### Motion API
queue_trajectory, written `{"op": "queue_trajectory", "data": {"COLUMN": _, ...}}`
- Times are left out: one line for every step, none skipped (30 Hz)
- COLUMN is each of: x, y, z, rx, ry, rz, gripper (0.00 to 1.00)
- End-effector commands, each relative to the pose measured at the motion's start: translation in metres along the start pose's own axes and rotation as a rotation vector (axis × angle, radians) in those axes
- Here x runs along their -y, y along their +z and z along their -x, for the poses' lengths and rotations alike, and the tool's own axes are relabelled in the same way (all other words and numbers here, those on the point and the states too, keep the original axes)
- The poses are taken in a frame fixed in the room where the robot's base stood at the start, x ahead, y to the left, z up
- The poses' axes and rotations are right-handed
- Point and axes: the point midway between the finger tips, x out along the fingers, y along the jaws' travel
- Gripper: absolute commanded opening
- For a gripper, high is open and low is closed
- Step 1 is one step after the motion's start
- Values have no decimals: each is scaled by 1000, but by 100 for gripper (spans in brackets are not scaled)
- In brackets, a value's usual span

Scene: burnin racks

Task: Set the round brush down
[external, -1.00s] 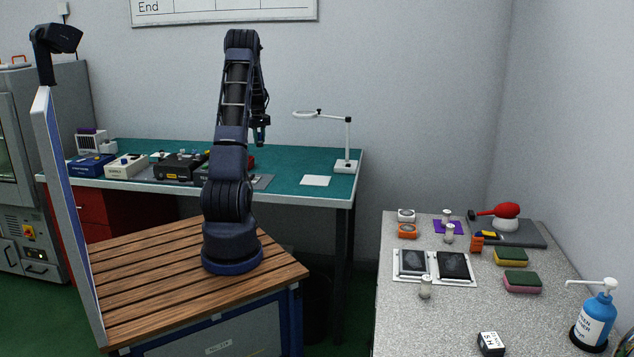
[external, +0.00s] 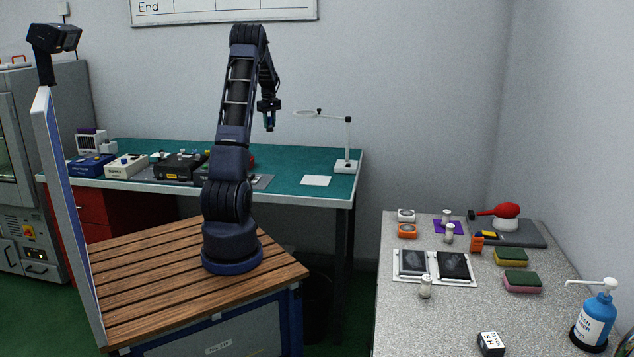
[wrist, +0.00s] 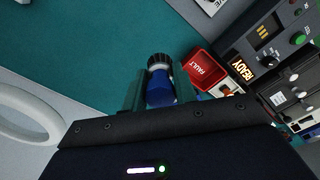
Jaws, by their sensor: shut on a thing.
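My gripper (external: 270,126) hangs from the raised arm in the external view, in front of the green bench, with its fingers pointing down. In the wrist view my gripper (wrist: 148,98) is shut on the round brush (wrist: 160,88). The brush shows a blue body, a dark ribbed ring and a pale round end. The fingers hide part of it. The brush appears held above the green bench top (wrist: 120,40); its height cannot be told.
On the bench stand a red FAULT bin (wrist: 203,70), several instrument boxes (external: 180,166), a white sheet (external: 315,181) and a magnifier lamp (external: 346,165). The bench between the boxes and the lamp has free room. A grey counter (external: 400,320) on the right holds several small items.

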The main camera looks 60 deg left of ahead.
Motion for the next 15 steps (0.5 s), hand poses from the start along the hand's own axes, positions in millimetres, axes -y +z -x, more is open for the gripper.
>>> {"op": "queue_trajectory", "data": {"x": -17, "y": 16, "z": 0, "rx": 0, "ry": 0, "rz": -26, "gripper": 5}}
{"op": "queue_trajectory", "data": {"x": -26, "y": 25, "z": 0, "rx": 0, "ry": 0, "rz": -39, "gripper": 5}}
{"op": "queue_trajectory", "data": {"x": -38, "y": 38, "z": 1, "rx": 0, "ry": 0, "rz": -57, "gripper": 5}}
{"op": "queue_trajectory", "data": {"x": -47, "y": 47, "z": 1, "rx": 0, "ry": 0, "rz": -69, "gripper": 5}}
{"op": "queue_trajectory", "data": {"x": -56, "y": 57, "z": 1, "rx": 0, "ry": 0, "rz": -83, "gripper": 5}}
{"op": "queue_trajectory", "data": {"x": -67, "y": 70, "z": 1, "rx": 0, "ry": 0, "rz": -101, "gripper": 5}}
{"op": "queue_trajectory", "data": {"x": -75, "y": 80, "z": 1, "rx": 0, "ry": 0, "rz": -114, "gripper": 5}}
{"op": "queue_trajectory", "data": {"x": -84, "y": 90, "z": 2, "rx": 0, "ry": 0, "rz": -128, "gripper": 5}}
{"op": "queue_trajectory", "data": {"x": -94, "y": 104, "z": 2, "rx": 0, "ry": 0, "rz": -145, "gripper": 5}}
{"op": "queue_trajectory", "data": {"x": -102, "y": 115, "z": 2, "rx": 0, "ry": 0, "rz": -159, "gripper": 5}}
{"op": "queue_trajectory", "data": {"x": -109, "y": 125, "z": 2, "rx": 0, "ry": -1, "rz": -171, "gripper": 5}}
{"op": "queue_trajectory", "data": {"x": -119, "y": 139, "z": 2, "rx": 0, "ry": -1, "rz": -189, "gripper": 5}}
{"op": "queue_trajectory", "data": {"x": -126, "y": 150, "z": 2, "rx": 0, "ry": -1, "rz": -203, "gripper": 5}}
{"op": "queue_trajectory", "data": {"x": -133, "y": 161, "z": 3, "rx": 0, "ry": -1, "rz": -216, "gripper": 5}}
{"op": "queue_trajectory", "data": {"x": -142, "y": 176, "z": 3, "rx": 0, "ry": -1, "rz": -234, "gripper": 5}}
